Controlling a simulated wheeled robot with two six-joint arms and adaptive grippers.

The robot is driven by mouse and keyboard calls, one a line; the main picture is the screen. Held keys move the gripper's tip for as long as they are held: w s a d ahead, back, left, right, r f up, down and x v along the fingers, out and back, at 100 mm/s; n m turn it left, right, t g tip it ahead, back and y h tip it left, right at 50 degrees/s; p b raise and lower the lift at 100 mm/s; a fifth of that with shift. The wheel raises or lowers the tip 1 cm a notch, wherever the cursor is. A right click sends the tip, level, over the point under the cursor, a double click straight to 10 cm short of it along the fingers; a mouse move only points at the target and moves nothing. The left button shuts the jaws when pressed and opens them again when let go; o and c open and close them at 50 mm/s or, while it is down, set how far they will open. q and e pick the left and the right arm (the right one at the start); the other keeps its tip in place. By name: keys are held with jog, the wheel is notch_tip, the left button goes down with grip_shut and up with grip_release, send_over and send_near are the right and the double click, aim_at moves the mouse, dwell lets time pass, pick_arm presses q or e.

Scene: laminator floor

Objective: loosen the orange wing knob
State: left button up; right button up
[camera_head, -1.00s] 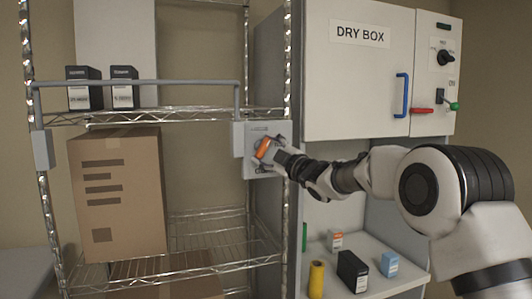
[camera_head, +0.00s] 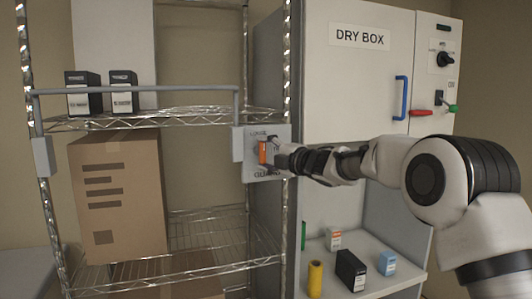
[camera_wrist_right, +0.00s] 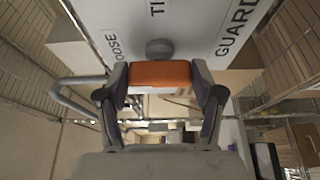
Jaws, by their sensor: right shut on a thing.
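The orange wing knob (camera_head: 263,152) is on a grey plate (camera_head: 283,133) at the right post of the wire rack. In the head view it stands upright, partly hidden by my right gripper (camera_head: 270,152). In the right wrist view the orange knob (camera_wrist_right: 161,74) lies between the two fingers of my right gripper (camera_wrist_right: 161,88), which are shut on its ends. A round grey hub (camera_wrist_right: 159,48) shows behind it. The plate carries lettering; "GUARD" and part of "LOOSE" are readable in the wrist view. My left gripper is not in view.
A grey guard bar (camera_head: 140,89) runs across the rack's front. A cardboard box (camera_head: 118,195) and dark cartons (camera_head: 84,93) stand on the shelves. Right of the rack is the white dry box (camera_head: 355,75) with a blue handle (camera_head: 401,97). Small bottles and boxes stand below it.

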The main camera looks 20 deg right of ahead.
jog(key=shift+f, duration=0.1)
jog(key=o, duration=1.1)
jog(key=shift+a, duration=0.1)
jog(key=shift+o, duration=0.2)
jog(key=v, duration=1.1)
jog(key=shift+s, duration=0.35)
jog(key=shift+d, duration=0.25)
